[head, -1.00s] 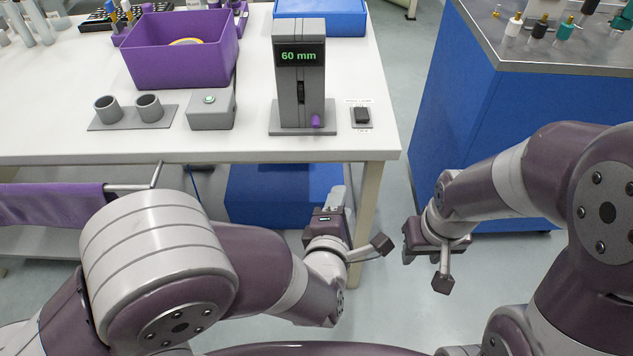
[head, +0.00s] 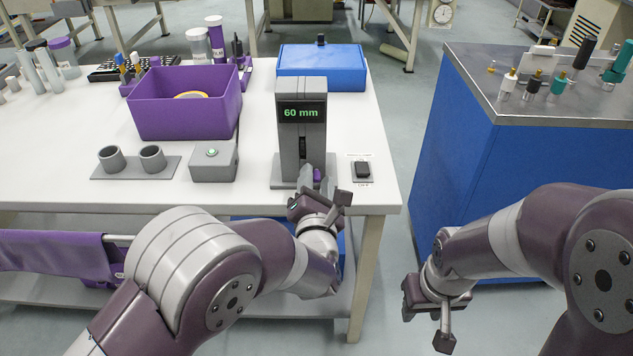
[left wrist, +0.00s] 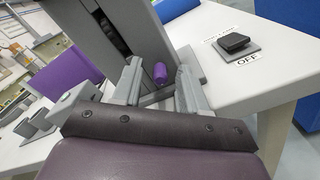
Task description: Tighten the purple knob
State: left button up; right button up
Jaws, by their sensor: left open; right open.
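The small purple knob (head: 317,175) sits low on the front of the grey gauge (head: 302,130), whose display reads 60 mm. In the left wrist view the purple knob (left wrist: 160,73) shows between and beyond the fingertips. My left gripper (head: 317,186) is at the table's front edge, just before the knob. Its two fingers are open, one either side of the knob in the picture, and the left wrist view (left wrist: 158,85) shows no clear contact. My right gripper (head: 437,305) is open and empty, low in the gap right of the table.
A black switch (head: 362,170) marked OFF lies right of the gauge. A grey button box (head: 214,163) and a two-cup holder (head: 135,168) stand to its left. A purple bin (head: 185,112) and a blue box (head: 321,75) are behind. A blue cabinet (head: 450,150) stands to the right.

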pick_arm(q)
grip_shut()
